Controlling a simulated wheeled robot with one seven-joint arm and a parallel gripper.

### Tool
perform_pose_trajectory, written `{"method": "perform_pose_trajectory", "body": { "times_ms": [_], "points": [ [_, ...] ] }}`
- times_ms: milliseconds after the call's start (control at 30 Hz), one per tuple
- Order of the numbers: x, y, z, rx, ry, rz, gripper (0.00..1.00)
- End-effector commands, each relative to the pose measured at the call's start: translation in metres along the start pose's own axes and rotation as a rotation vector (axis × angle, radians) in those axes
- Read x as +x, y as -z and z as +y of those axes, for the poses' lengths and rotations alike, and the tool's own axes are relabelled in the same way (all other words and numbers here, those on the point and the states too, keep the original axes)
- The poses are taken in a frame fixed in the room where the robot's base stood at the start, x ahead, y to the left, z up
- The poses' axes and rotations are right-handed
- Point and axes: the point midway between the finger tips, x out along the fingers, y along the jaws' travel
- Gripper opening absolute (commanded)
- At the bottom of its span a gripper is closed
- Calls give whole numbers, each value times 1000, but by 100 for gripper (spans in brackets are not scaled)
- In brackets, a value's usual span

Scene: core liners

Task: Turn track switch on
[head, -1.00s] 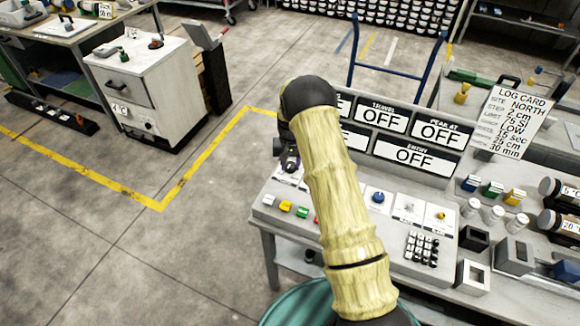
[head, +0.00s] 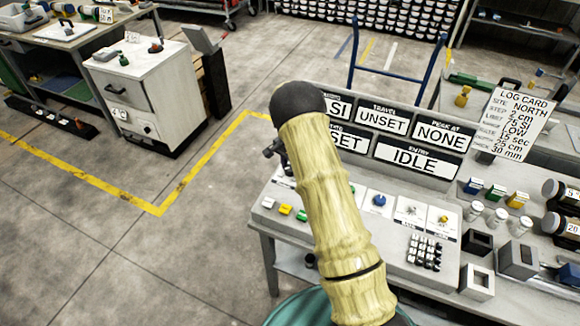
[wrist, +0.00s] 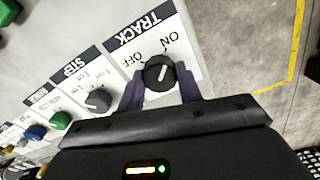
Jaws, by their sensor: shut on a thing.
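The track switch (wrist: 160,73) is a round black knob with a white pointer line, on a white plate marked TRACK, OFF and ON. In the wrist view its pointer slants up and right, toward ON. My gripper (wrist: 160,88) has its two purple-grey fingers shut on the knob, one on each side. In the head view my arm hides the switch and most of the gripper. The display panels (head: 420,161) behind the console are lit with text; one reads UNSET, one NONE and one IDLE.
The STEP knob (wrist: 97,100) sits beside the track plate, with green and blue knobs beyond it. The console (head: 400,262) carries coloured buttons and a keypad (head: 425,250). A log card (head: 515,124) stands at right. Open floor lies left of the console.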

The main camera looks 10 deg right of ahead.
Motion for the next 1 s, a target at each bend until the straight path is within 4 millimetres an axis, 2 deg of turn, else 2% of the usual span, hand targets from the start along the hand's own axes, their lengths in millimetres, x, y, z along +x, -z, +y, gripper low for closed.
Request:
{"method": "perform_pose_trajectory", "body": {
  "times_ms": [367, 400, 500, 833, 1000],
  "points": [
    [-1, 0, -2, 10, 4, 2, 12],
    [-1, 0, -2, 10, 4, 2, 37],
    [-1, 0, -1, 9, 4, 2, 57],
    [-2, 0, -1, 8, 2, 1, 57],
    [-15, 1, -1, 8, 3, 2, 57]
  ]
}}
